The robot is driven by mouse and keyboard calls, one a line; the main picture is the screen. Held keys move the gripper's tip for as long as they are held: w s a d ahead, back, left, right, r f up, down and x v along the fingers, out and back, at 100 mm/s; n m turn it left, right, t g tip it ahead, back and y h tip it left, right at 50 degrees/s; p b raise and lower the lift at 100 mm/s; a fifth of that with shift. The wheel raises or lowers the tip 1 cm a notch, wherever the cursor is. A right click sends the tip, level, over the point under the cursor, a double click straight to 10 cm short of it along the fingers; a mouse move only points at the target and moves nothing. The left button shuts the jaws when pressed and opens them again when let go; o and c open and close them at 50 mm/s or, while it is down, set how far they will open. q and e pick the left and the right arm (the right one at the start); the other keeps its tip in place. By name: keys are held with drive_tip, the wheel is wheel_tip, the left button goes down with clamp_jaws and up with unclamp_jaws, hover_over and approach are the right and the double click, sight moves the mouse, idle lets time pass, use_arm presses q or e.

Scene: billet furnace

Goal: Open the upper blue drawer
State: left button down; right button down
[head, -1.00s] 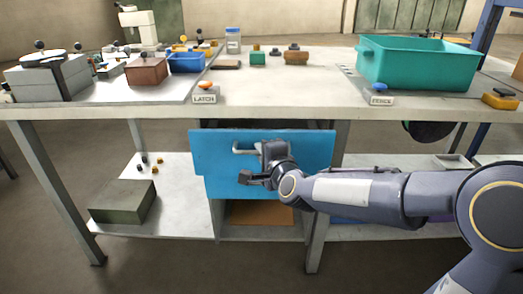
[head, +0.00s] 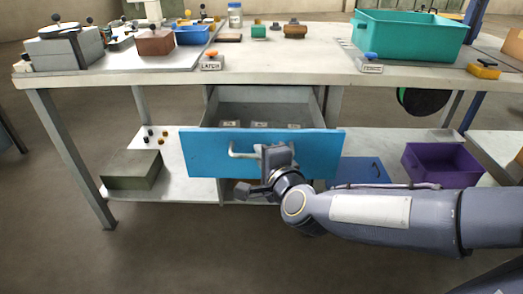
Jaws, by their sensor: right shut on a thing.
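The upper blue drawer (head: 315,150) stands pulled out from under the table. Its grey interior (head: 285,108) shows, with several small light items (head: 260,125) near its front. A pale bar handle (head: 236,153) runs across the blue front. My right gripper (head: 264,158) is at the right part of this handle and is shut on it; its fingers hide that part of the bar. My left gripper is not in view.
The table (head: 310,72) above carries a teal bin (head: 410,38), a latch button (head: 211,62) and a fence button (head: 370,66). A purple bin (head: 440,165) and a green box (head: 132,169) sit on the lower shelf. The floor in front is clear.

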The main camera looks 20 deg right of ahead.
drive_tip(key=shift+s, duration=0.2)
drive_tip(key=c, duration=1.5)
unclamp_jaws()
drive_tip(key=a+p+v, duration=0.1)
drive_tip(key=p+v, duration=0.1)
drive_tip(key=v, duration=0.5)
drive_tip(key=shift+s+d+p, duration=0.3)
drive_tip(key=shift+s+d, duration=0.1)
drive_tip(key=shift+d, duration=0.1)
